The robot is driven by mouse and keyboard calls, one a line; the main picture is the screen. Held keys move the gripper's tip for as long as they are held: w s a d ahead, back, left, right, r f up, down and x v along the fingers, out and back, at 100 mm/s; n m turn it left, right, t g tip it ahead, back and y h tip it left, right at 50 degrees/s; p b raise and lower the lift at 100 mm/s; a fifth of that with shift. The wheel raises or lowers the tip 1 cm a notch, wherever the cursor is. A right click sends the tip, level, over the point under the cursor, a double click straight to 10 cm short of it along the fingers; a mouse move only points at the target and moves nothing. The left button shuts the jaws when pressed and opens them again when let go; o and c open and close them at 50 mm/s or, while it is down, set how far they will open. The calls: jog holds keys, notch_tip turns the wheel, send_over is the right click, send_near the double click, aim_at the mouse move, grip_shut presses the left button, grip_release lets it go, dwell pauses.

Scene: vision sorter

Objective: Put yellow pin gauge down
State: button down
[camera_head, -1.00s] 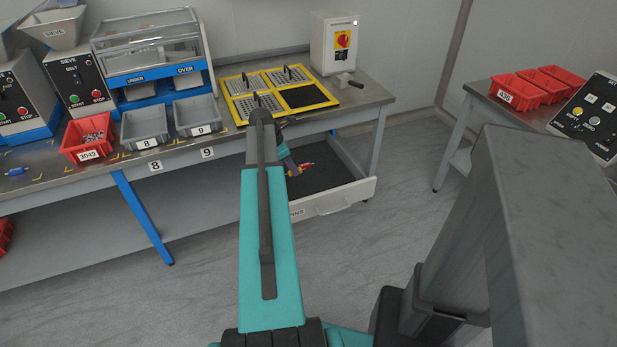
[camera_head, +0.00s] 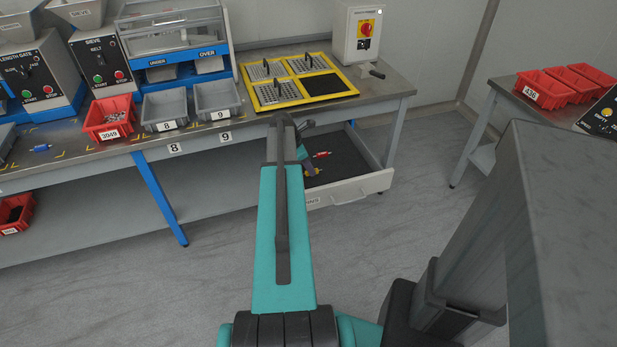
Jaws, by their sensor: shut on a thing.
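My gripper (camera_head: 308,169) is small in the head view, at the open drawer under the far right of the long bench and partly hidden behind my arm. It is shut on the yellow pin gauge (camera_head: 310,172), of which only a small yellow bit shows. The gauge is over or in the drawer; I cannot tell whether it touches the floor. A red pin gauge (camera_head: 321,155) lies in the drawer (camera_head: 345,165), just right of and beyond my gripper. A blue pin gauge (camera_head: 41,148) lies on the bench at the left.
The drawer's dark floor is clear right of the red gauge. Above it, the bench holds a yellow-framed tray (camera_head: 352,94) and a switch box (camera_head: 344,38). Grey bins (camera_head: 165,112) and a red bin (camera_head: 110,135) stand left. A second bench (camera_head: 497,108) is at right.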

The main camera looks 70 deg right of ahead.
aim_at(309, 175)
jog(key=shift+f, duration=1.9)
jog(key=shift+f, duration=0.1)
jog(key=c, duration=1.7)
grip_release()
jog(key=shift+c, duration=0.2)
jog(key=v, duration=1.2)
jog(key=shift+s, duration=0.1)
